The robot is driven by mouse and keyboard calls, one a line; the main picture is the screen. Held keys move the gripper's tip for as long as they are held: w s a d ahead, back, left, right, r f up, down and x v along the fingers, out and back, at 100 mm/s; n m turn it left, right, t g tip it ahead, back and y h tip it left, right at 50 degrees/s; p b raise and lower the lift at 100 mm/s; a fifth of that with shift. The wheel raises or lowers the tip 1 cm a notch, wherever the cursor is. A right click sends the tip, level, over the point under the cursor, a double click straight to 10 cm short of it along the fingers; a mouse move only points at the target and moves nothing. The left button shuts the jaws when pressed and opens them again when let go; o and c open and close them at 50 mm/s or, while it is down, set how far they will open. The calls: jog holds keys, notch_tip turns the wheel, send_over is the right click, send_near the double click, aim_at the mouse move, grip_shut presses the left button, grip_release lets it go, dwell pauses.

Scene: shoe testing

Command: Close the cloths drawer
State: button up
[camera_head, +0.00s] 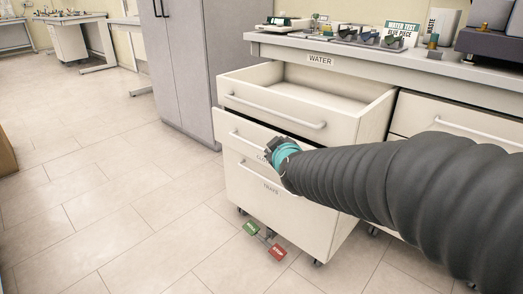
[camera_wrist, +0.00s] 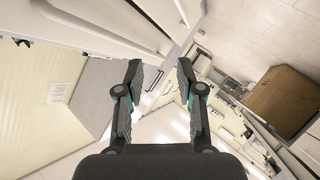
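The cloths drawer (camera_head: 238,135) is the middle white drawer of the cabinet in the head view, its label partly hidden by my gripper. It appears pulled out, with a dark gap along its top edge. My gripper (camera_head: 269,150) is in front of this drawer, near its handle; contact cannot be told. In the wrist view my gripper (camera_wrist: 160,70) has its two fingers apart, with nothing between them. White fronts with handles show at the top of the wrist view, but I cannot tell which drawer is which.
The top drawer (camera_head: 340,128) is pulled out and looks empty. The trays drawer (camera_head: 270,196) is below. Green and red pedals (camera_head: 278,251) are on the floor at the cabinet's foot. A grey cupboard (camera_head: 188,75) stands at left. The floor (camera_head: 110,190) at left is clear.

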jog(key=w+a+f+n+t+h+b, duration=0.1)
jog(key=w+a+f+n+t+b, duration=0.1)
jog(key=w+a+f, duration=0.25)
jog(key=n+t+h+b, duration=0.3)
jog(key=n+t+h, duration=0.1)
jog(key=h, duration=0.3)
send_near(258, 148)
jog(key=b+x, duration=0.1)
jog(key=x, duration=0.9)
jog(key=shift+w+d+f, duration=0.1)
jog(key=shift+w, duration=0.15)
grip_shut()
